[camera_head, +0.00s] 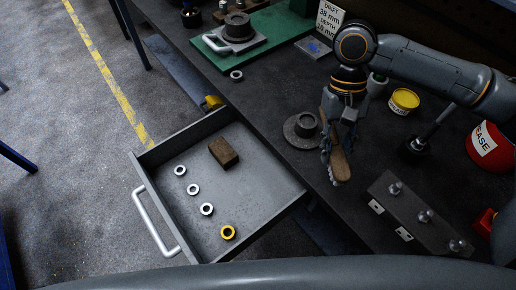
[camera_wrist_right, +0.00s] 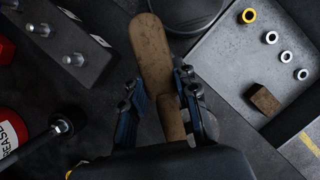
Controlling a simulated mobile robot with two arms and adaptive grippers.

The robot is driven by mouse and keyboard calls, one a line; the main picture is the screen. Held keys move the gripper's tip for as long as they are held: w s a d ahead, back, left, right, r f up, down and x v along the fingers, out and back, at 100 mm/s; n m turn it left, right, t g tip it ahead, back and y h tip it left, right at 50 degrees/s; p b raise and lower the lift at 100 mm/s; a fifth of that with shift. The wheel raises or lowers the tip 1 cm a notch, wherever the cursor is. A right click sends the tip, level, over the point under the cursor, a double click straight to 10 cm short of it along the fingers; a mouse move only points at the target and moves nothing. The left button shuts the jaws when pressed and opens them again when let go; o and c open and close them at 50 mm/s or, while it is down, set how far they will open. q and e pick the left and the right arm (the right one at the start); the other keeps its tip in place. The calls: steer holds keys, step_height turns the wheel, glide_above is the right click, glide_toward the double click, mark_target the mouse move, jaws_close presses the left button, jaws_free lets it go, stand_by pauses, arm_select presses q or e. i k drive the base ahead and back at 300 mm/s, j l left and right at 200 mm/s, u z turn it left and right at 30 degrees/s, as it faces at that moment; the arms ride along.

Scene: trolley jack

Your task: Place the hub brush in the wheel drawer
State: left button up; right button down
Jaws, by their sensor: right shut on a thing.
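The hub brush (camera_head: 342,167), with a brown wooden body, is in my right gripper (camera_head: 335,160) above the workbench, to the right of the drawer. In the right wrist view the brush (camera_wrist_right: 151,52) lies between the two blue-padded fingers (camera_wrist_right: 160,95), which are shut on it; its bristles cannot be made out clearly. The wheel drawer (camera_head: 262,165) is pulled out from the bench, with a white bar handle (camera_head: 155,222). It also shows in the right wrist view (camera_wrist_right: 225,65). My left gripper is not in view.
The drawer holds a brown block (camera_head: 224,152), several silver rings (camera_head: 193,190) and a yellow ring (camera_head: 228,232), with bare floor around them. A flanged hub (camera_head: 303,128) stands beside the gripper. A block with studs (camera_head: 410,212) and a yellow tub (camera_head: 404,101) are on the bench.

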mark_target(256, 195)
steer(key=i+j, duration=0.15)
steer(key=j, duration=0.2)
steer(key=i+j, duration=0.1)
steer(key=j, duration=0.25)
steer(key=i+j, duration=0.15)
steer(key=j, duration=0.2)
steer(key=i+j, duration=0.15)
steer(key=j, duration=0.15)
steer(key=i+j, duration=0.1)
steer(key=j, duration=0.25)
steer(key=i+j+z, duration=0.1)
steer(key=j+z, duration=0.2)
steer(key=z, duration=0.15)
steer(key=j+z, duration=0.7)
steer(key=z, duration=0.8)
steer(key=i+j, duration=0.05)
